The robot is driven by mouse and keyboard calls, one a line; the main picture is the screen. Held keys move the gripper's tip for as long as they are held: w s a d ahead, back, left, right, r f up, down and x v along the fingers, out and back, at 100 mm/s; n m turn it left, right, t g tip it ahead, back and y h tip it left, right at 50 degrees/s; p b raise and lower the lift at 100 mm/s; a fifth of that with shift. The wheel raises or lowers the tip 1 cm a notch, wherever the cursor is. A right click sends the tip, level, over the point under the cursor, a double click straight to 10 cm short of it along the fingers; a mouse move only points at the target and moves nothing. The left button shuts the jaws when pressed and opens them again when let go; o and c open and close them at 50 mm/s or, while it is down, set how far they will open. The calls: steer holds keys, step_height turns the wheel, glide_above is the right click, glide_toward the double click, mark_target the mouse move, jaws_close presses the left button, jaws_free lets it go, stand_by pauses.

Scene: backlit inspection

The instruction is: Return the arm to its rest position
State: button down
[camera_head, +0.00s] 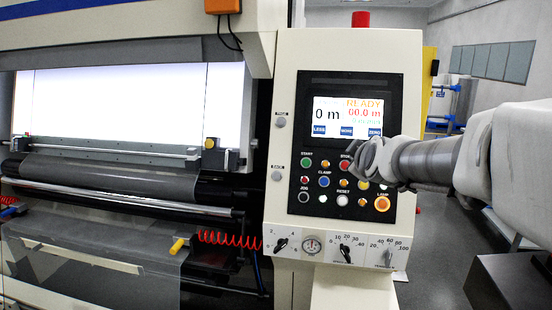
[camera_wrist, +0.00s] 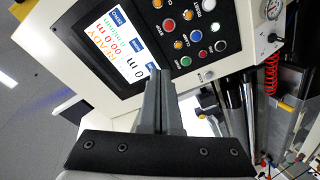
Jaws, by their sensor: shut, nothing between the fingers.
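My gripper (camera_head: 366,160) is in front of the right side of the control panel (camera_head: 342,216) in the head view, close to the red stop button (camera_head: 345,165). Its fingers are together with nothing between them. In the wrist view the closed fingers (camera_wrist: 157,75) point up the picture toward the panel, which appears rotated. I cannot tell whether the fingertips touch the panel. My arm comes in from the right edge of the head view, and the gripper hides part of the button rows. The screen (camera_head: 347,117) reads READY and 0 m.
The machine's bright backlit panel (camera_head: 130,100) and rollers fill the left, with a coiled red hose (camera_head: 228,238). Knobs and a gauge (camera_head: 312,245) sit on the console's lower front. A red beacon (camera_head: 361,19) tops it. Open floor (camera_head: 435,250) shows at right, below my arm.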

steer(key=s+a+f+m+g, duration=0.1)
steer(key=s+f+m+g, duration=0.2)
steer(key=s, duration=0.7)
steer(key=s+a+f+m+g, duration=0.1)
steer(key=s+f+m+g, duration=0.2)
steer(key=s+f, duration=0.3)
steer(key=s+a+f+m+g+y, duration=0.1)
steer(key=s+a+f+m+g, duration=0.1)
steer(key=s, duration=1.4)
step_height(320, 180, down, 3)
steer(key=shift+s+r+m+g, duration=0.2)
steer(key=shift+m+g, duration=0.2)
steer(key=shift+m, duration=0.5)
